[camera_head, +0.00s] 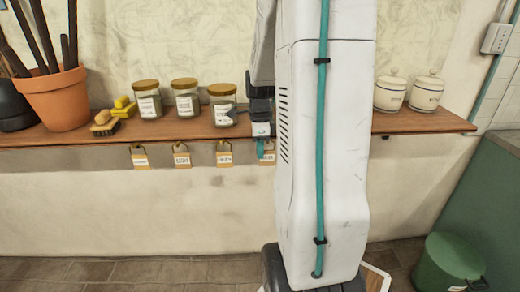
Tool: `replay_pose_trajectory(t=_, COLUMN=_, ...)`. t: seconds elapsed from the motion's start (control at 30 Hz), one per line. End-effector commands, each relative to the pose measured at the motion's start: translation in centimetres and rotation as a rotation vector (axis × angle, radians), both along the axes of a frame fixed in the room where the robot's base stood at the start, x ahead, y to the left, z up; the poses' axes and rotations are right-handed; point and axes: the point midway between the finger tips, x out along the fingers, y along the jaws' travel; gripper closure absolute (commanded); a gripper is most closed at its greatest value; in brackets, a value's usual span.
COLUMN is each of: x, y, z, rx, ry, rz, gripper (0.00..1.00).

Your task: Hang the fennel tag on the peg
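Several small tan tags with white labels hang in a row below the front edge of the wooden shelf: a left one (140,156), a second (182,155), a third (224,154) and a right one (267,156). The lettering is too small to read, so I cannot tell which is the fennel tag. My gripper (261,148), with teal at its tip, points down at the shelf's front edge, at the right tag. It partly covers that tag. I cannot tell whether it touches or grips it. The pegs are too small to make out clearly.
On the shelf (200,128) stand three lidded jars (185,100), a brush with yellow sponges (115,112), a terracotta pot (57,98) and two white canisters (408,93). My arm hides the shelf's middle right. A green bin (447,264) stands on the floor at right.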

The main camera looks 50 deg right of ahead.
Motion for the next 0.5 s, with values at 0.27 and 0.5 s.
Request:
replay_pose_trajectory(t=0.27, x=0.4, y=-0.4, z=0.6, rx=-0.012, ry=-0.011, rz=0.0, gripper=0.73)
replay_pose_trajectory(t=0.5, x=0.3, y=-0.3, z=4.2, rx=-0.014, ry=-0.013, rz=0.0, gripper=0.71)
